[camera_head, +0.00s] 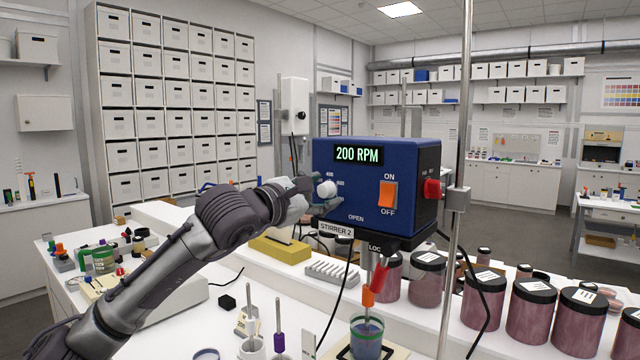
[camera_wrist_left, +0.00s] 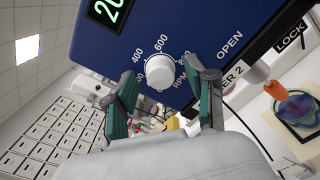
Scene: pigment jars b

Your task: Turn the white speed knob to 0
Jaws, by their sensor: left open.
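The white speed knob (camera_head: 327,189) is on the front of the blue stirrer box (camera_head: 345,155), left of its orange ON/OFF switch (camera_head: 387,194). The green display (camera_head: 358,154) reads 200 RPM. In the left wrist view the knob (camera_wrist_left: 160,72) faces me, with 400 and 600 printed around it; the other numbers are partly hidden. My left gripper (camera_head: 303,190) is open in front of the knob. In the left wrist view its green-padded fingers stand to either side of the knob, and I see no contact. My right gripper is not in view.
A red knob (camera_head: 432,189) is on the box's right side. Below the box a jar of bluish liquid (camera_head: 367,340) stands on the bench. A metal rod (camera_head: 456,200) rises right of the box. Several lidded pigment jars (camera_head: 530,308) line the right side. A yellow block (camera_head: 280,248) lies behind my arm.

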